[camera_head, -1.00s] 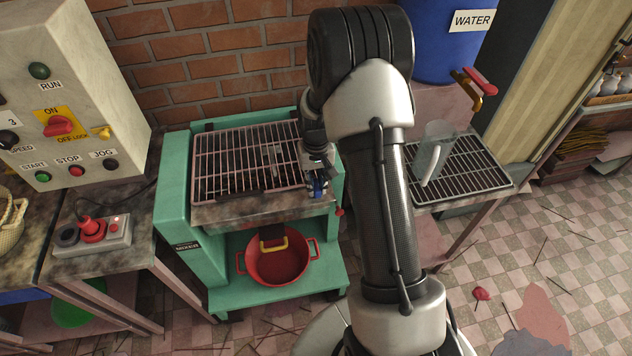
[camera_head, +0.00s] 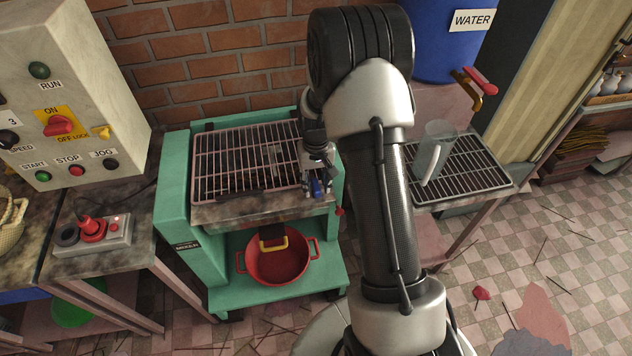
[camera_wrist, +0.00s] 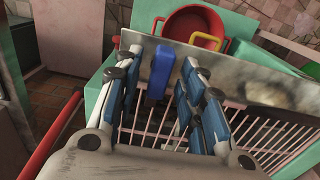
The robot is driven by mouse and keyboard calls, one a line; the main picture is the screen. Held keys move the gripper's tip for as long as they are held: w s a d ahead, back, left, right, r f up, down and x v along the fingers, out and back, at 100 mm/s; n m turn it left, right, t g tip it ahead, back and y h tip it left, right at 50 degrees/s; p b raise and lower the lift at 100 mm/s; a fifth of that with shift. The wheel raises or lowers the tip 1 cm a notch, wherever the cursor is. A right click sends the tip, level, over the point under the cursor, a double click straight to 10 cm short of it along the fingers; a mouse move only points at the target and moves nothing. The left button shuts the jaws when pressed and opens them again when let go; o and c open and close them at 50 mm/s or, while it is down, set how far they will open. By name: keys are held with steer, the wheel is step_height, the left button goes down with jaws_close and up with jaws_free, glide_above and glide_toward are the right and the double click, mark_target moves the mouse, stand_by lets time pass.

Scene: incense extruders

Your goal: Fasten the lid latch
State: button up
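The green mixer (camera_head: 172,205) has a pink wire-grille lid (camera_head: 235,160), lying flat over its tub. The blue lid latch (camera_wrist: 160,72) stands up at the tub's front metal edge in the wrist view. My gripper (camera_head: 318,187) is at the front right corner of the lid in the head view. In the wrist view my gripper (camera_wrist: 160,60) is open, with a blue-padded finger on each side of the latch. A gap shows on the latch's left; the right finger is closer. I cannot tell whether either finger touches it.
A control box (camera_head: 85,100) stands at the left. A clear jug (camera_head: 432,150) stands on a rack (camera_head: 470,170) at the right. A red rod (camera_wrist: 52,135) runs beside my gripper.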

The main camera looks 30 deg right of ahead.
step_height(320, 180, up, 12)
stand_by(0.5)
stand_by(0.3)
step_height(320, 180, up, 8)
steer(key=t, duration=0.1)
glide_above(316, 184)
steer(key=s+a, duration=0.4)
steer(key=s+a+r+n+t, duration=0.1)
steer(key=s+a+r+n, duration=0.1)
steer(key=s+a+r, duration=0.45)
steer(key=s+a+r+t, duration=0.1)
steer(key=s, duration=0.6)
steer(key=s+a+r+n+t, duration=0.1)
steer(key=s+a, duration=0.1)
steer(key=s, duration=0.6)
steer(key=shift+a+t, duration=0.25)
steer(key=shift+t, duration=0.05)
